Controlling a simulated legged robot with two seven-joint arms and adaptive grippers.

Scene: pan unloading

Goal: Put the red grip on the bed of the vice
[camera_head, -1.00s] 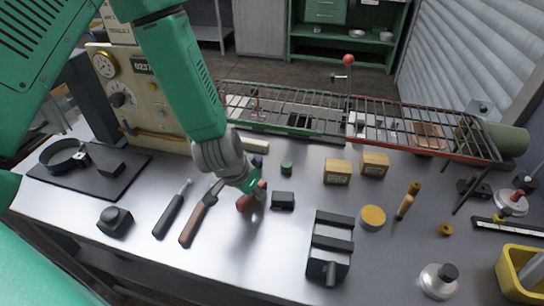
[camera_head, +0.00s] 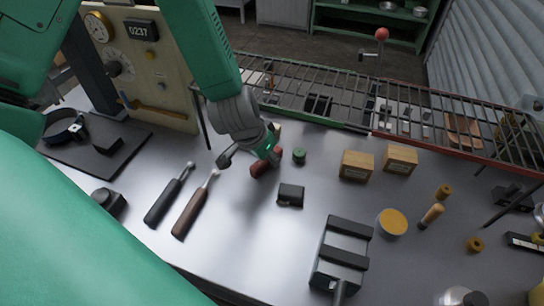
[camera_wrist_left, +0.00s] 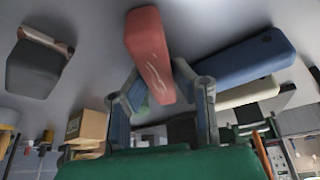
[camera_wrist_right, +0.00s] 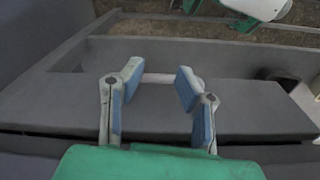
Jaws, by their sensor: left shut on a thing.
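The red grip (camera_head: 262,168) is held in my left gripper (camera_head: 270,154), which is shut on it left of the centre of the head view. The left wrist view shows the red grip (camera_wrist_left: 150,45) between the two fingers, reaching out past their tips. The grey vice (camera_head: 340,258) stands on the table to the right and nearer, with dark jaws. Its bed (camera_head: 342,243) shows between the jaws with nothing on it. My right gripper (camera_wrist_right: 158,85) is open and empty in its wrist view, above grey surfaces; it is out of the head view.
A small black block (camera_head: 290,195) lies between the red grip and the vice. Two dark-handled tools (camera_head: 192,208) lie to the left. A green cap (camera_head: 299,156), wooden boxes (camera_head: 357,166) and a wire rack (camera_head: 340,100) stand behind. A blue grip (camera_wrist_left: 240,60) lies beside the left gripper.

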